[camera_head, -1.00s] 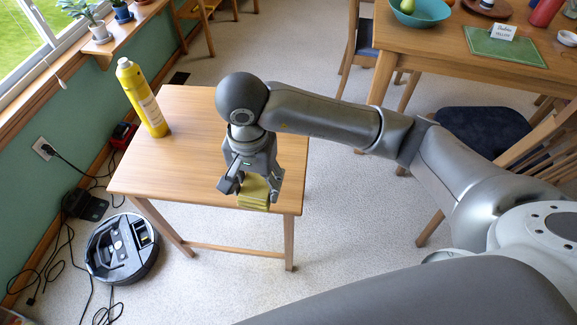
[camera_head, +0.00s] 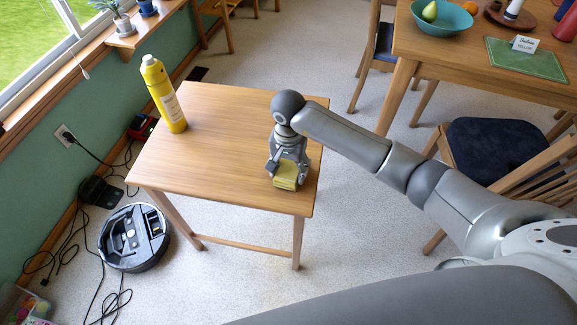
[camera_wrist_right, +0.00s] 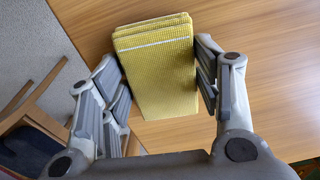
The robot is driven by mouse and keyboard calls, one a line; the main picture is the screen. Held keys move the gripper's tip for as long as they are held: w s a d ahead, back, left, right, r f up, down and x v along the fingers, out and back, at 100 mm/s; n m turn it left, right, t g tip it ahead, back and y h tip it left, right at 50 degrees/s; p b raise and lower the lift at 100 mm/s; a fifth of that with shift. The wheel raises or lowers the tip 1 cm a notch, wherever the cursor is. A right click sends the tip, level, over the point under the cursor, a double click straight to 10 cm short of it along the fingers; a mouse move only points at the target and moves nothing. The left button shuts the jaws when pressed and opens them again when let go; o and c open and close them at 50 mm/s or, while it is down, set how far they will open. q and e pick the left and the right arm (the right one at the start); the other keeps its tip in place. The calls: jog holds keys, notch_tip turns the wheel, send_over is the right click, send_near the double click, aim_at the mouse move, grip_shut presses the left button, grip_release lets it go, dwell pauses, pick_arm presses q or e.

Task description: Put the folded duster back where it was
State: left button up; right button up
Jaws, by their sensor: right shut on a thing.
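The folded duster (camera_head: 286,176) is yellow with a pale stripe across it. My right gripper (camera_head: 287,172) is shut on it at the right front part of the small wooden table (camera_head: 215,140). In the right wrist view the duster (camera_wrist_right: 155,70) sits between the two fingers of the gripper (camera_wrist_right: 160,85), with the wood grain of the tabletop behind it. I cannot tell whether the duster touches the tabletop. A yellow spray can (camera_head: 164,95) stands at the table's back left. My left gripper is not in view.
A robot vacuum (camera_head: 134,238) and loose black cables lie on the floor left of the table. A larger table (camera_head: 430,50) with a teal bowl (camera_head: 442,18) and a green mat (camera_head: 525,60) stands at the back right. The small table's middle is clear.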

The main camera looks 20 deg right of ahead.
aim_at(289, 170)
jog(key=shift+f, duration=0.1)
jog(key=shift+f, duration=0.1)
jog(key=o, duration=0.5)
jog(key=shift+f+b, duration=0.1)
jog(key=shift+b, duration=0.2)
jog(key=o, duration=0.5)
jog(key=shift+r+p, duration=0.35)
jog(key=shift+p, duration=0.05)
notch_tip(289, 170, up, 12)
jog(key=b, duration=0.1)
jog(key=shift+f, duration=0.15)
